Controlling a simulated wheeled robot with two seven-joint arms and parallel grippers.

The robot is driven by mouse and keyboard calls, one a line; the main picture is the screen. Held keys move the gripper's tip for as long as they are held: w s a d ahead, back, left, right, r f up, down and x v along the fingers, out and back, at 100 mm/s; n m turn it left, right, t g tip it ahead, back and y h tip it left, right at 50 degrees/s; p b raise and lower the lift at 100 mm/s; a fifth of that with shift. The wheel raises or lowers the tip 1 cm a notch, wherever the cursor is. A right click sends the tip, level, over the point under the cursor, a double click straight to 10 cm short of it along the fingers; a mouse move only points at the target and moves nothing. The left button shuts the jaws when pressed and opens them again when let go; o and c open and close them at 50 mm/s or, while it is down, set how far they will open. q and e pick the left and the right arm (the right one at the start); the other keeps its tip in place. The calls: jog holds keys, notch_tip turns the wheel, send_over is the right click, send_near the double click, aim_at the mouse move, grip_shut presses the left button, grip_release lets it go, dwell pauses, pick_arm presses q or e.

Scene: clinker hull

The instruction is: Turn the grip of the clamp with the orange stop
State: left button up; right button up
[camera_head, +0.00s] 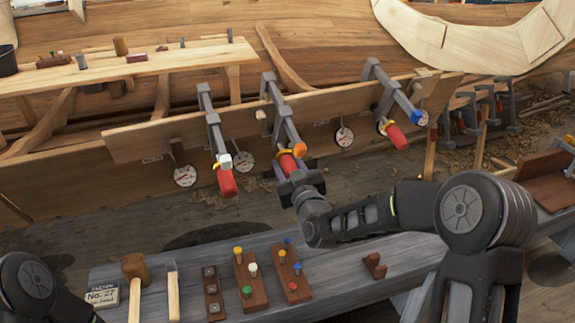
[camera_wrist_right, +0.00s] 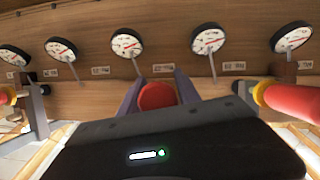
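The clamp with the orange stop (camera_head: 299,149) is the middle one of three on the plank's edge. Its red grip (camera_head: 287,162) points down toward me. My right gripper (camera_head: 293,168) is at this grip, with one finger on each side. In the right wrist view the round red end of the grip (camera_wrist_right: 157,96) sits between the two fingers (camera_wrist_right: 160,88), with no clear gap on either side. The gripper body hides the lower part there. My left gripper is out of view; only part of my left arm shows at bottom left.
A white-stop clamp (camera_head: 223,162) with a red grip is to the left, a blue-stop clamp (camera_head: 418,117) to the right. Several dial gauges (camera_head: 344,136) line the plank (camera_head: 140,141). A grey bench (camera_head: 345,285) in front holds mallets, peg blocks and a sign.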

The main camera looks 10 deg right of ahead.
grip_shut()
jog(key=shift+f+y+b, duration=0.15)
jog(key=shift+y+b, duration=0.15)
jog(key=shift+b, duration=0.35)
jog(key=m+y+b, duration=0.1)
jog(key=y+b, duration=0.1)
jog(key=b, duration=0.2)
jog(key=shift+a+f+m+b, duration=0.1)
jog(key=shift+a+m+b, duration=0.05)
jog(key=shift+m+b, duration=0.2)
jog(key=shift+a+m+g+y+b, duration=0.1)
jog(key=shift+m+g+y+b, duration=0.25)
jog(key=shift+b, duration=0.45)
jog(key=shift+r+y, duration=0.25)
jog(key=shift+y, duration=0.2)
jog(key=shift+a, duration=0.1)
